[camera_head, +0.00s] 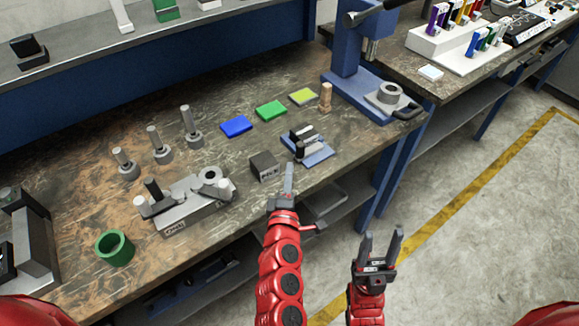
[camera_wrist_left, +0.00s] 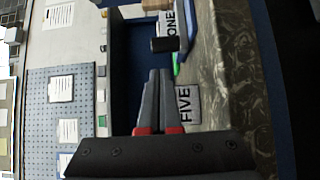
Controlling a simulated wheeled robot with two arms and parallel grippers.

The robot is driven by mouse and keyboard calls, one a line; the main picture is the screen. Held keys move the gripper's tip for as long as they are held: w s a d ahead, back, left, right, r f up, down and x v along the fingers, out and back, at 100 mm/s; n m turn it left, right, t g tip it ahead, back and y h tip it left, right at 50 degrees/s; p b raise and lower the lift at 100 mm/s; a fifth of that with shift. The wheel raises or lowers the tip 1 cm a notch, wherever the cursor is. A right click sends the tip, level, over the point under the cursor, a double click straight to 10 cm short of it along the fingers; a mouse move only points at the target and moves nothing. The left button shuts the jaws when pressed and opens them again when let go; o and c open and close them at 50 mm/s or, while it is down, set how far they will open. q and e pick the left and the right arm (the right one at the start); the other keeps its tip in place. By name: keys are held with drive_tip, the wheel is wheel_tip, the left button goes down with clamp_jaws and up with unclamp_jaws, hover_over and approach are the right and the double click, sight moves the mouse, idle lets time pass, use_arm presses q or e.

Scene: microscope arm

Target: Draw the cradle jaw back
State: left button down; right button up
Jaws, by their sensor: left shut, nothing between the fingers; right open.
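A small fixture on a blue base (camera_head: 318,156) stands near the table's front edge, with grey blocks and a dark part on top; I cannot tell for sure which part is the cradle jaw. In the left wrist view a black cylindrical knob (camera_wrist_left: 165,44) lies just beyond my fingertips, beside a label reading ONE. My left gripper (camera_head: 289,166) is shut and empty, between this fixture and a dark grey block (camera_head: 265,166). It also shows in the left wrist view (camera_wrist_left: 160,73), apart from the knob. My right gripper (camera_head: 383,236) is open and empty, beyond the table's front edge.
A grey fixture (camera_head: 190,205) with levers and a green ring (camera_head: 115,248) stand at left. Several pegs stand behind them. Blue (camera_head: 236,126), green (camera_head: 271,110) and yellow tiles (camera_head: 303,97) lie farther back. A blue press (camera_head: 345,80) stands at the right end.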

sight(310, 146)
use_arm(q)
drive_tip(key=w, duration=0.2)
drive_tip(key=w+b, duration=0.1)
drive_tip(key=w, duration=0.2)
drive_tip(key=w+b, duration=0.1)
drive_tip(key=w, duration=0.1)
drive_tip(key=shift+w+d+f, duration=0.1)
drive_tip(key=shift+w+d, duration=0.05)
drive_tip(key=shift+d, duration=0.1)
drive_tip(key=shift+w, duration=0.55)
